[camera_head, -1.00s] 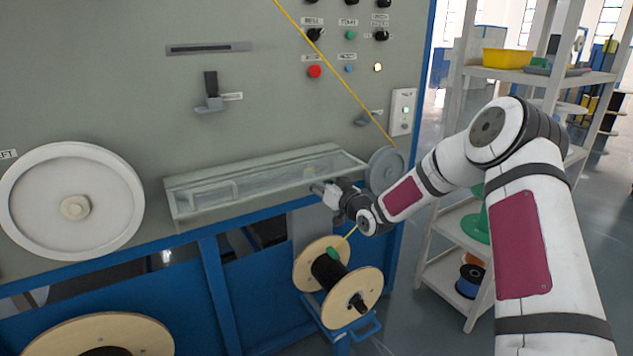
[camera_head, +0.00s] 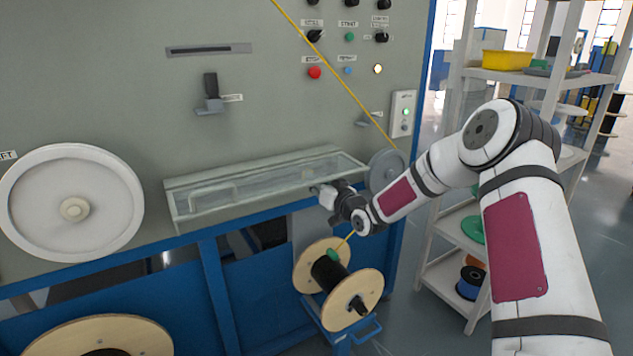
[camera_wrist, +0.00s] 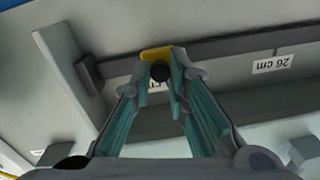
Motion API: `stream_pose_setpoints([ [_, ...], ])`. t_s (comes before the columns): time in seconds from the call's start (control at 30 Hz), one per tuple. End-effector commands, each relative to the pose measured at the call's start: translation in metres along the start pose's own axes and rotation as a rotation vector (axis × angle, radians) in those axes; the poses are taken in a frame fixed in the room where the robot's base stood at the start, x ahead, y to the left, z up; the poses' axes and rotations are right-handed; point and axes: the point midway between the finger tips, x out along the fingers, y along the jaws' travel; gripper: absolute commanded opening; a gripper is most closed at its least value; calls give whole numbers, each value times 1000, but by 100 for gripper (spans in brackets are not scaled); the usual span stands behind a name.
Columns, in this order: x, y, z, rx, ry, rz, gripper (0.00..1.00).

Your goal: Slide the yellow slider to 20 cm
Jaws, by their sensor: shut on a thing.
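The yellow slider (camera_wrist: 155,53) shows in the wrist view at the tips of my gripper (camera_wrist: 162,72). It sits on a dark rail (camera_wrist: 220,45). My gripper's fingers are closed around a dark round knob in front of the slider. A label reading "26 cm" (camera_wrist: 272,64) is on the plate to the right, and another label is mostly hidden behind the fingers. In the head view my gripper (camera_head: 318,190) is at the right part of the long trough (camera_head: 250,190), and the slider itself cannot be made out there.
A dark block (camera_wrist: 90,75) stands at the rail's left end in the wrist view. A grey wheel (camera_head: 387,172) is right of the trough. A cable spool (camera_head: 338,283) stands below my gripper. White shelves (camera_head: 470,75) stand at the right.

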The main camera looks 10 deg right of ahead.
Motion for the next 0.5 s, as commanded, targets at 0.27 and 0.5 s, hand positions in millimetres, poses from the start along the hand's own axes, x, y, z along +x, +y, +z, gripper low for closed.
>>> stream_pose_setpoints([
  [0.27, 2, -66, 15, 1, -6, -15, 0],
  [0.5, 4, -147, 32, 1, -5, -16, 0],
])
